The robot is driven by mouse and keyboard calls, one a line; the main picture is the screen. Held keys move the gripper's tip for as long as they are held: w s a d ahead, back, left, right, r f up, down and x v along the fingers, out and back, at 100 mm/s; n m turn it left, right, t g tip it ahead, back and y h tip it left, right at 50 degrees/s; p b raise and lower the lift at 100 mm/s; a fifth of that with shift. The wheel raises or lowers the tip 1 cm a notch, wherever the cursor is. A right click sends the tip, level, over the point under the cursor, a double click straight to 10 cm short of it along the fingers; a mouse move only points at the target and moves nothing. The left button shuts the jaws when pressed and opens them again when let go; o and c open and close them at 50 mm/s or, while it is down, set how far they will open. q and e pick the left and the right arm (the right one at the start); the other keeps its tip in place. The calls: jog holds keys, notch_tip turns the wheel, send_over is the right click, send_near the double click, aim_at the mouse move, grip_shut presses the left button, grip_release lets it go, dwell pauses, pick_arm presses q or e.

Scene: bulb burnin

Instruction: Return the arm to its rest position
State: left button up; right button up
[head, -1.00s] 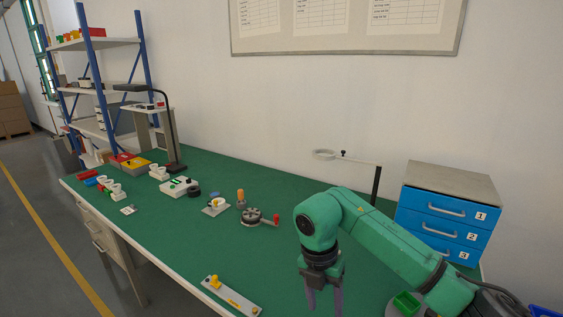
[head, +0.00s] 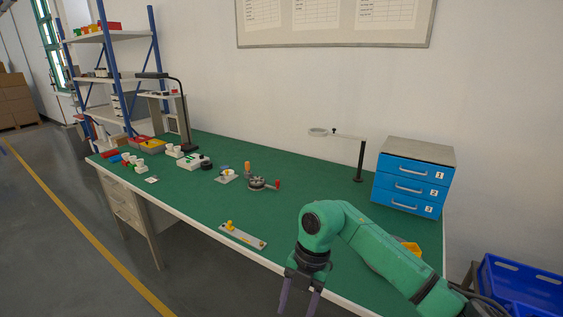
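My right arm comes in from the right, green and bent at the elbow. Its gripper (head: 298,302) points down at the bottom of the head view, its two dark fingers apart with nothing visible between them. The fingertips are cut off or close to the lower picture edge. The gripper appears in front of the near edge of the green-topped bench (head: 310,190). My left gripper is not in view.
A plate with a yellow knob (head: 243,236) lies near the bench's front edge, left of the gripper. A round fixture with a red knob (head: 262,184), a blue drawer cabinet (head: 409,184) and a lamp (head: 184,115) stand farther back. A blue crate (head: 520,285) is at right.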

jog(key=w+a+f+y, duration=0.1)
jog(key=a+y, duration=0.7)
jog(key=a, duration=0.1)
jog(key=w+f+m+t+y, duration=0.2)
jog(key=w+m+t+y, duration=0.2)
jog(key=w+m+y, duration=0.15)
jog(key=w+d+f+m+t+h, duration=0.3)
jog(key=w+d+f+m+t, duration=0.2)
jog(key=d+f+m+t, duration=0.45)
jog(key=s+d+f+m+h, duration=0.3)
jog(key=d+f+m+h, duration=0.4)
jog(key=f, duration=0.7)
jog(key=s+d+f+m+g+h, duration=0.2)
jog(key=s+d+f, duration=0.3)
jog(key=s+f, duration=0.3)
jog(key=s+d+f+m+g+h, duration=0.2)
jog(key=s+d+f, duration=0.4)
jog(key=s+f, duration=0.15)
jog(key=s+d+f+m+g+h, duration=0.1)
jog(key=s+d+f+g, duration=0.1)
jog(key=s, duration=1.1)
jog(key=s+d+f+m+g+h, duration=0.1)
jog(key=s+f+g, duration=0.3)
jog(key=s, duration=0.8)
jog(key=shift+s+d+f+m, duration=0.4)
jog(key=shift+d+f, duration=0.3)
jog(key=shift+f, duration=0.25)
